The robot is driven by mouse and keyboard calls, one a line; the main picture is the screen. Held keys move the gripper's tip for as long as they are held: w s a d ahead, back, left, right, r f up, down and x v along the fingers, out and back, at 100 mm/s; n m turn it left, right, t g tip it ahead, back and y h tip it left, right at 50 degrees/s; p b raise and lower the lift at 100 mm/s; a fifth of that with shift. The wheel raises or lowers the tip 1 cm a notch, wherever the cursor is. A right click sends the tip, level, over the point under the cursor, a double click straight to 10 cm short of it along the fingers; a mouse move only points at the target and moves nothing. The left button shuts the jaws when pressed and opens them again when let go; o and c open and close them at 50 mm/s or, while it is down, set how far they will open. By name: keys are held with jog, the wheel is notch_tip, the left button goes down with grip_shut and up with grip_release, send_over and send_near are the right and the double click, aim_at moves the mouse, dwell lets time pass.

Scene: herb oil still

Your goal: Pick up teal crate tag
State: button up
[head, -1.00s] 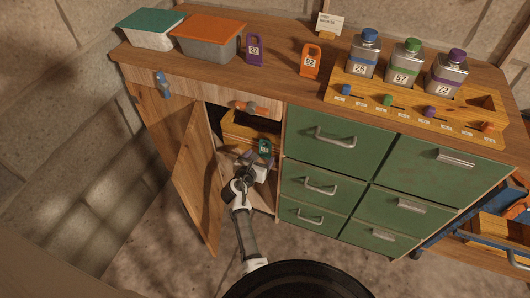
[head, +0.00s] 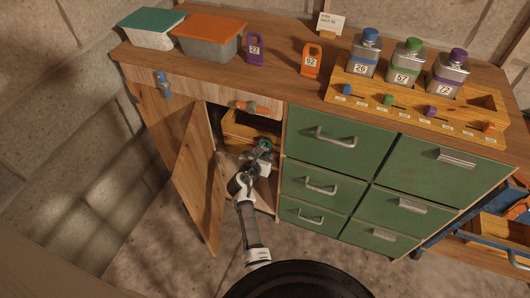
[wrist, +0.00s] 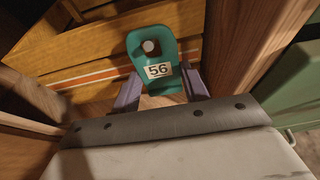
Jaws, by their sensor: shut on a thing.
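The teal crate tag (wrist: 156,55) stands between my gripper's fingers (wrist: 160,88) in the wrist view. It has a hole near its top and a white label reading 56. My gripper is shut on its lower part. In the head view the tag (head: 265,144) shows small and partly covered at the end of my gripper (head: 258,152), inside the open cabinet. Behind it is a yellow wooden crate (wrist: 90,50) with an orange stripe, also visible in the head view (head: 238,130). Whether the tag touches the crate or a shelf I cannot tell.
The open cabinet door (head: 197,180) is left of my arm and green drawers (head: 335,140) are right. A wooden post (wrist: 245,45) stands close on the right. On top are a purple tag (head: 255,48), an orange tag (head: 311,60), lidded tubs and several bottles.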

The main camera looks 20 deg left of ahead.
jog(key=shift+r, duration=0.15)
jog(key=s, duration=1.8)
jog(key=shift+a+r+b, duration=0.15)
jog(key=shift+a+b, duration=0.15)
jog(key=shift+b, duration=0.1)
